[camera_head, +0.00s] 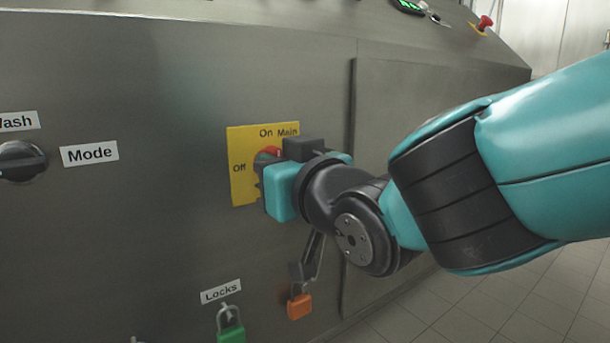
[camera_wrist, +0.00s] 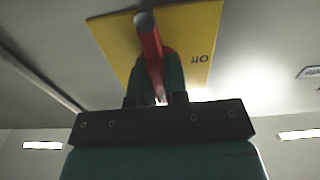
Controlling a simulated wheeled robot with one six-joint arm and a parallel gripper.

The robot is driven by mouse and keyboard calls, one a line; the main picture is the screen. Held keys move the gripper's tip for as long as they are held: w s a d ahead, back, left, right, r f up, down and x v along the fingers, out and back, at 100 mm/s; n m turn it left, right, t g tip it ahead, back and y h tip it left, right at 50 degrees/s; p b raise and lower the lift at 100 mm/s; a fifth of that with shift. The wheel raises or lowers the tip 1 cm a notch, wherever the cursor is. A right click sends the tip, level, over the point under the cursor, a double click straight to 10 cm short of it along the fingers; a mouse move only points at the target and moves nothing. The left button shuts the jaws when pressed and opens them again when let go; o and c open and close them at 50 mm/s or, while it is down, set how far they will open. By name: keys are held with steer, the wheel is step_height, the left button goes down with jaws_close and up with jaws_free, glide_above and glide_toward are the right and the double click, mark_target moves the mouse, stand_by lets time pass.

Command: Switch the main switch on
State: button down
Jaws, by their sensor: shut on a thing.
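The main switch has a red handle (camera_head: 267,153) on a yellow plate (camera_head: 240,140) marked On, Off and Main, fixed to the grey machine front. My gripper (camera_head: 261,178) is at the plate, with its body covering the plate's lower right. In the wrist view the red handle (camera_wrist: 151,48) stands between my two dark green fingers (camera_wrist: 158,78), which are shut on it. The yellow plate (camera_wrist: 197,25) is behind it, with "Off" upside down at the right. I cannot tell which mark the handle points to.
A black Mode knob (camera_head: 20,161) is at the left. An orange padlock (camera_head: 299,306) and a green padlock (camera_head: 231,332) hang below, by the Locks label (camera_head: 221,291). A red button (camera_head: 485,23) is at the top right.

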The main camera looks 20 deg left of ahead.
steer(key=shift+m, duration=0.4)
steer(key=c, duration=1.1)
jaws_free()
steer(key=shift+c, duration=0.2)
steer(key=v, duration=1.7)
steer(key=shift+s+d, duration=0.1)
steer(key=shift+d, duration=0.05)
